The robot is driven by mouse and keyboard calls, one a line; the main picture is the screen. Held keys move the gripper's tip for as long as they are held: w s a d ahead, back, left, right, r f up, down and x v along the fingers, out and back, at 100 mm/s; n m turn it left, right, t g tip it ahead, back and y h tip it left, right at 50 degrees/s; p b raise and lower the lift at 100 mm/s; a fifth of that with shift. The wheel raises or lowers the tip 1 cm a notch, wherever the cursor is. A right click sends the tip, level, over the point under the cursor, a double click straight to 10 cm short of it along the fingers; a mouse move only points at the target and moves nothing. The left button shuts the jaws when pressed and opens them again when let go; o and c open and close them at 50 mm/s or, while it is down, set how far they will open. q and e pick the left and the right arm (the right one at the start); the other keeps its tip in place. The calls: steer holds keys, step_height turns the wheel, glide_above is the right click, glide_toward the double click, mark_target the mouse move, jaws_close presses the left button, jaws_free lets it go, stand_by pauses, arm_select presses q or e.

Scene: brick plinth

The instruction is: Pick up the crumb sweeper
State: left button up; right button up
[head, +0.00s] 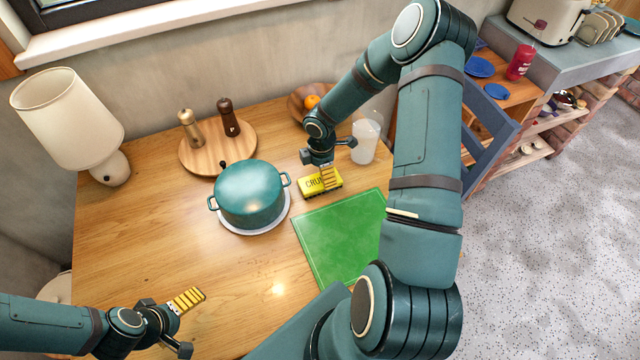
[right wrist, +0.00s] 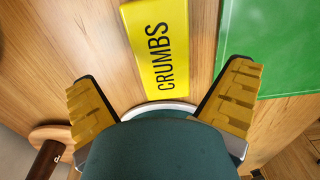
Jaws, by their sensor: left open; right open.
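The crumb sweeper (head: 309,186) is a yellow block with black lettering, lying on the wooden table between the teal pot and the green board. In the right wrist view the sweeper (right wrist: 158,50) reads "CRUMBS" and lies flat, its upper end cut by the frame's edge. My right gripper (head: 328,178) is open, over the sweeper in the head view and partly covering it. In the right wrist view the sweeper shows between the two spread fingers, with nothing gripped. My left gripper (head: 192,322) is open and empty over the table's front left.
The teal pot (head: 249,196) stands on a white round mat close left of the sweeper. The green board (head: 340,232) lies close right. Two mills stand on a round wooden board (head: 200,160). A whitish cup (head: 364,145) stands just right of my right gripper. The table's left middle is clear.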

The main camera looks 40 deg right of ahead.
mark_target(320, 180)
steer(key=shift+a+f+b, duration=0.2)
steer(key=shift+f+b, duration=0.3)
steer(key=shift+f, duration=2.15)
steer(key=c, duration=1.4)
